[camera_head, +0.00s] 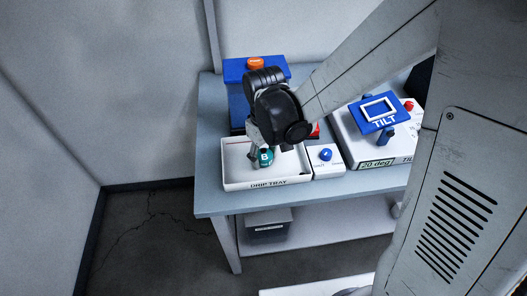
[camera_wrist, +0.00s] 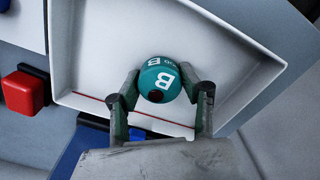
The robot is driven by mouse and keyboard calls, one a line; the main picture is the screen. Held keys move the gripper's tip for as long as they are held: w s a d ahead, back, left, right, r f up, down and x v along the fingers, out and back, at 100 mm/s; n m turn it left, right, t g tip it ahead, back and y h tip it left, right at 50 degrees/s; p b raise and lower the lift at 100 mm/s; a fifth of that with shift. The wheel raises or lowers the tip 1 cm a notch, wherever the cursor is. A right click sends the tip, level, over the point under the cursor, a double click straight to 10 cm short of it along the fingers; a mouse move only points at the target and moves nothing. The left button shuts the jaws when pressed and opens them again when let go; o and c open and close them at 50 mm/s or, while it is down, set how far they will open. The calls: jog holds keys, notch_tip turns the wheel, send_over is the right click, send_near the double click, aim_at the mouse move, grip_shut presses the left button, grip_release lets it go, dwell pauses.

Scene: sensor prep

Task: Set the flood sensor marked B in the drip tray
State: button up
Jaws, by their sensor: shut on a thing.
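The teal flood sensor (camera_wrist: 160,78), marked with a white B, sits between the fingers of my gripper (camera_wrist: 160,95) in the wrist view. My gripper is shut on it. In the head view the sensor (camera_head: 265,157) shows below my gripper (camera_head: 262,148), within the outline of the white drip tray (camera_head: 236,178). The drip tray also fills much of the wrist view (camera_wrist: 100,30), with its floor behind the sensor. I cannot tell whether the sensor touches the tray floor.
Right of the tray is a white box with a blue button (camera_head: 325,154). Further right is a TILT device (camera_head: 378,113) with a red button. A blue unit with an orange knob (camera_head: 255,64) stands behind the tray. A grey bin (camera_head: 268,226) is on the lower shelf.

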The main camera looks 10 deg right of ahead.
aim_at(264, 154)
jog(key=o, duration=1.3)
notch_tip(264, 154, up, 12)
jog(key=p, duration=0.2)
jog(key=s+d+r+m+t, duration=0.7)
jog(key=s+d, duration=0.4)
jog(key=d, duration=0.2)
jog(key=shift+s+d+r, duration=0.2)
jog(key=shift+d+r, duration=0.15)
jog(key=shift+r, duration=0.2)
